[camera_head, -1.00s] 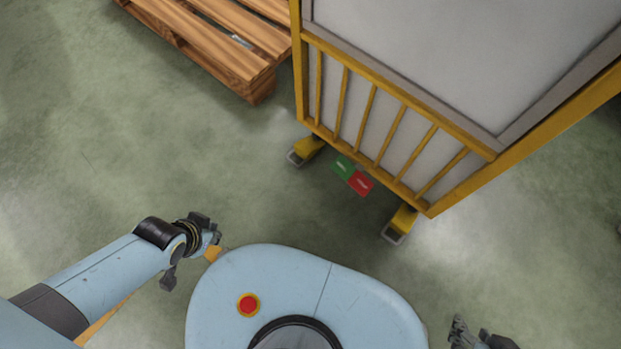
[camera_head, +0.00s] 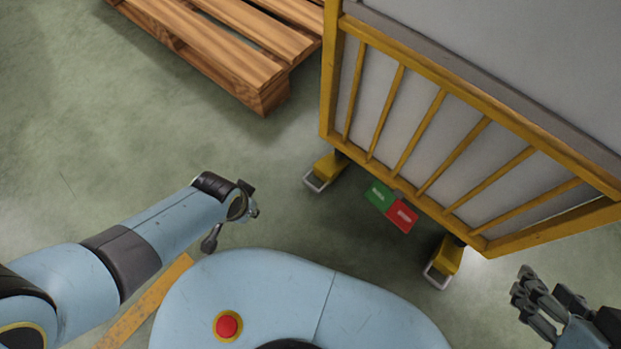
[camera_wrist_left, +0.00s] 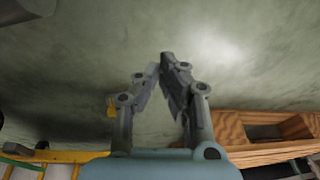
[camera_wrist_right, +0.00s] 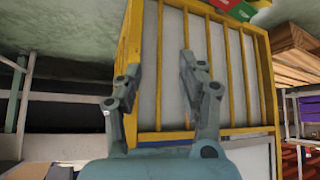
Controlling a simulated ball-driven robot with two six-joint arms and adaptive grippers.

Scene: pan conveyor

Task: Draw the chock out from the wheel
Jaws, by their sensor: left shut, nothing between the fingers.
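Two yellow blocks with metal loop handles sit low under the front of a yellow-framed cart (camera_head: 430,125). One block (camera_head: 331,165) is at its left corner, the other (camera_head: 448,258) at its right. They look like the chocks; the wheels behind them are mostly hidden. My left gripper (camera_head: 248,210) is to the left of the left block, apart from it and empty. In the left wrist view its fingertips (camera_wrist_left: 160,62) are close together over bare floor. My right gripper (camera_head: 525,290) is open and empty, right of the right block. The right wrist view shows its spread fingers (camera_wrist_right: 160,58) before the cart bars.
A wooden pallet (camera_head: 215,45) lies at the upper left. A green and red plate (camera_head: 391,207) is between the two blocks. An orange strip (camera_head: 145,303) shows beside my base. The floor between the pallet and my left arm is clear.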

